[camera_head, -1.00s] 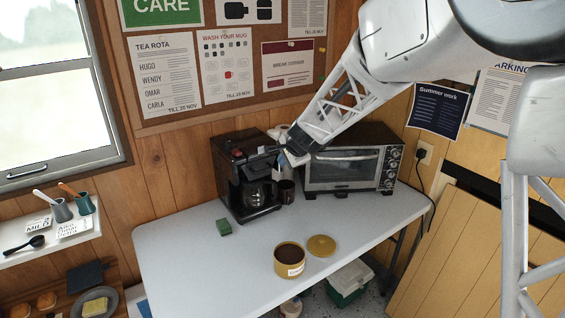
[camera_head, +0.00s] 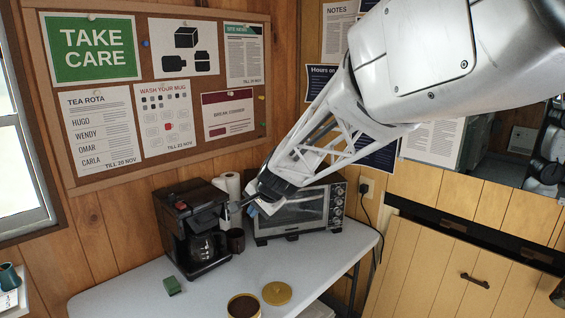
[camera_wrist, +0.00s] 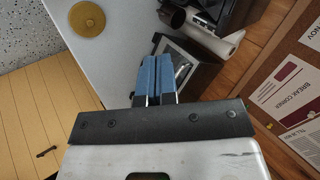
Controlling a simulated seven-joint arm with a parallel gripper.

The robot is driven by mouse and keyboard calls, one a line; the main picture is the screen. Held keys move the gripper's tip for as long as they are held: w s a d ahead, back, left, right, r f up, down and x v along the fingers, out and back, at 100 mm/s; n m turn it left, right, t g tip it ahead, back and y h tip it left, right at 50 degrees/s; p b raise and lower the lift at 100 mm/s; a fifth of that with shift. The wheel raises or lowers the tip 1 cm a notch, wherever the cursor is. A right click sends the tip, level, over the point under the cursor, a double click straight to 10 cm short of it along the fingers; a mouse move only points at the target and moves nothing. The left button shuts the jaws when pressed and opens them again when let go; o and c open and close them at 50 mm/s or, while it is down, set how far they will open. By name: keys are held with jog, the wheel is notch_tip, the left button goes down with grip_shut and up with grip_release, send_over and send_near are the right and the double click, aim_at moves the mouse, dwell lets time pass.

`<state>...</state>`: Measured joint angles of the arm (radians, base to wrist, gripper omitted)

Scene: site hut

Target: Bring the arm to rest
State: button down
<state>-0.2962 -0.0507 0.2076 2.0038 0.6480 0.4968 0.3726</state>
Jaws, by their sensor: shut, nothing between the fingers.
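My gripper (camera_head: 246,203) hangs in the air above the white table (camera_head: 130,286), between the black coffee maker and the toaster oven, in front of them in the head view. In the wrist view its two blue-padded fingers (camera_wrist: 159,78) are together with nothing between them. My arm reaches down to it from the upper right of the head view. The fingertips are small in the head view and partly lost against the coffee maker, so any gap to it is hard to tell.
A coffee maker (camera_head: 190,228) with a glass jug, a dark mug (camera_head: 236,241), a paper roll (camera_head: 229,183) and a toaster oven (camera_head: 300,214) stand at the back. A green sponge (camera_head: 173,286), an open tin (camera_head: 244,307) and its gold lid (camera_head: 277,293) lie nearer.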

jog(key=s+d+n+h, duration=0.1)
jog(key=s+d+n, duration=0.1)
jog(key=s+d, duration=0.6)
jog(key=s+d+n+g+h, duration=0.1)
jog(key=s+d+n+h, duration=0.1)
jog(key=s+d, duration=0.7)
jog(key=s+d+n+g+h, duration=0.1)
jog(key=s+d, duration=0.8)
jog(key=s, duration=1.2)
jog(key=shift+d+n+h, duration=0.15)
jog(key=shift+n+h, duration=0.55)
